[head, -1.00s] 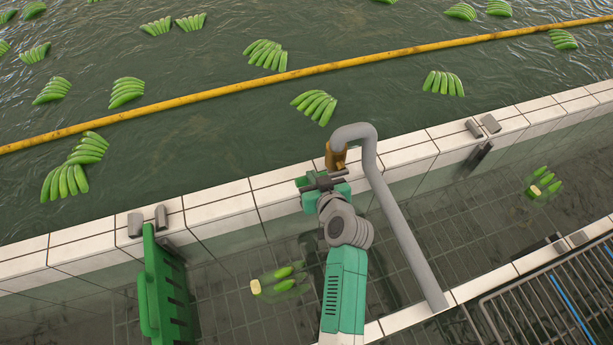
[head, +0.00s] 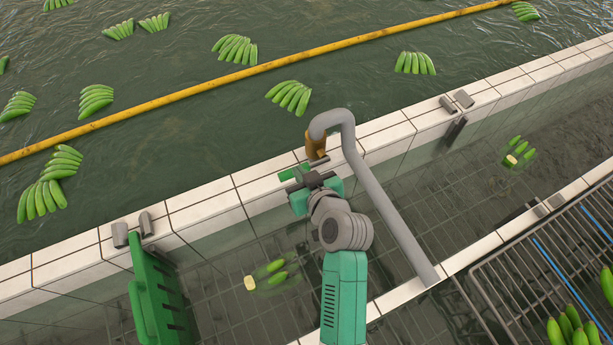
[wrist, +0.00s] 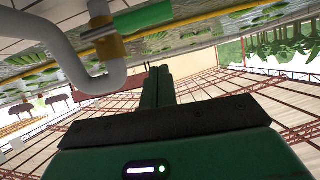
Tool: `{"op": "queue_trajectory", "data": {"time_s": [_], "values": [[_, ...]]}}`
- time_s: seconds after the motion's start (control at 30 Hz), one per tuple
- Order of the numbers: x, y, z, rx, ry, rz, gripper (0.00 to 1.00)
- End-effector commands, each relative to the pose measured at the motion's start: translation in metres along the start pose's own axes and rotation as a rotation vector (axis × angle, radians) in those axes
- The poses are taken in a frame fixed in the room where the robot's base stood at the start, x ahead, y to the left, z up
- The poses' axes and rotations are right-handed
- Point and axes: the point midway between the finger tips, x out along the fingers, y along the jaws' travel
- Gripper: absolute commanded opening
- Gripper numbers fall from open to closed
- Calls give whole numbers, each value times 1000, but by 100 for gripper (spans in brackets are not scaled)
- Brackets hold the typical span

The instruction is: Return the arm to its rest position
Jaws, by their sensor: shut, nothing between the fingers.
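My arm reaches up from the bottom centre of the head view. My gripper (head: 293,173), green with a dark grey wrist piece, is at the tiled wall, just left of and below the brass-coloured end of a bent grey pipe (head: 372,195). In the wrist view my gripper's fingers (wrist: 158,84) stand together, with nothing between them. The same pipe (wrist: 65,55) crosses the upper left there, apart from the fingers.
A white-tiled wall (head: 205,213) divides the wide pool from a narrower channel. Green banana clusters (head: 290,96) float along a yellow boom (head: 190,92). A green panel (head: 155,300) stands left of my arm. A metal rack (head: 530,270) with bananas is at lower right.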

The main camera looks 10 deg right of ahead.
Motion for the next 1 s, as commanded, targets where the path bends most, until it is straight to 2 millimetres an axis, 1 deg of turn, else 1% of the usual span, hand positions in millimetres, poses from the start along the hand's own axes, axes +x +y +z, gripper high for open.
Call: {"op": "queue_trajectory", "data": {"time_s": [0.03,0.1,0.23,0.37,0.7,0.77,0.83,0.87,0.9,0.97,1.0], "values": [[-11,0,-1,0,3,1,0],[-23,0,-1,-1,3,1,0],[-36,-1,-2,-1,3,0,0],[-40,-1,-2,-2,4,0,0],[-40,-1,-3,-3,5,0,0],[-44,-3,-28,-24,40,18,0],[-56,-8,-75,-58,111,52,0],[-63,-11,-100,-74,152,71,0],[-76,-18,-135,-94,212,97,0],[-99,-29,-184,-116,307,134,0],[-117,-38,-215,-125,374,155,0]]}}
